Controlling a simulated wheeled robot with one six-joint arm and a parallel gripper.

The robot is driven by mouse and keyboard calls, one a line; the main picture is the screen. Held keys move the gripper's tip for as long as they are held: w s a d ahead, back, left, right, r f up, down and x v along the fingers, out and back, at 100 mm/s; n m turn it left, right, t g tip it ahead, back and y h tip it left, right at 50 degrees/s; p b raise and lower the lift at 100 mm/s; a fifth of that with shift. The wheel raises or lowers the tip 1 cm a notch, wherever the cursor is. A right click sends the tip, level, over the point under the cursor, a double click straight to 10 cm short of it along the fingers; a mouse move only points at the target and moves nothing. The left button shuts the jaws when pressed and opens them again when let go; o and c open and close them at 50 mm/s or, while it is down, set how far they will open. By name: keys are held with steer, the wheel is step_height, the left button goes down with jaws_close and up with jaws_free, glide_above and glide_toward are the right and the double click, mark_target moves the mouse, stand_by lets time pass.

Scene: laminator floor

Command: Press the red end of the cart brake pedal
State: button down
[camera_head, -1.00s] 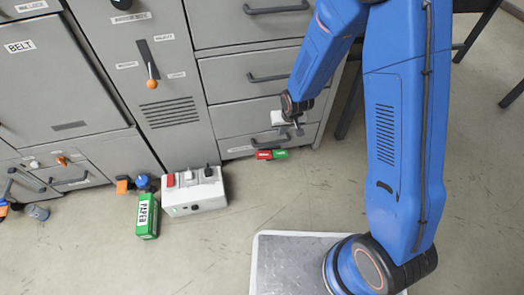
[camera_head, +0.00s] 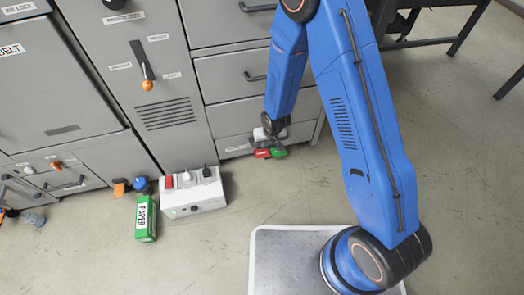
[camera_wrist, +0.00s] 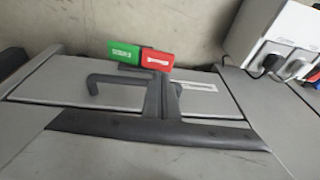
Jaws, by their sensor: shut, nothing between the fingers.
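The cart brake pedal is low at the foot of the drawer cabinet, with a red end (camera_head: 262,153) on the left and a green end (camera_head: 278,151) on the right in the head view. In the wrist view the order is flipped: the green end (camera_wrist: 124,51) is left and the red end (camera_wrist: 157,61) is right. My gripper (camera_head: 275,140) is just above the pedal in the head view. In the wrist view its shut, empty fingertips (camera_wrist: 160,78) point at the red end's near edge. I cannot tell whether they touch it.
The grey drawer cabinet (camera_head: 235,105) stands right behind the pedal. A white switch box (camera_head: 192,210) and a green paper box (camera_head: 146,219) sit on the floor to the left. Open floor lies in front, and a dark-legged table (camera_head: 425,42) is at the right.

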mark_target(257, 155)
steer(key=shift+f, duration=0.1)
steer(key=shift+x, duration=4.9)
steer(key=shift+s+a+f, duration=0.15)
steer(key=shift+a+f, duration=0.2)
steer(key=shift+a, duration=0.1)
steer(key=shift+s+a+f, duration=0.15)
steer(key=shift+a+f, duration=0.5)
steer(key=shift+f, duration=0.25)
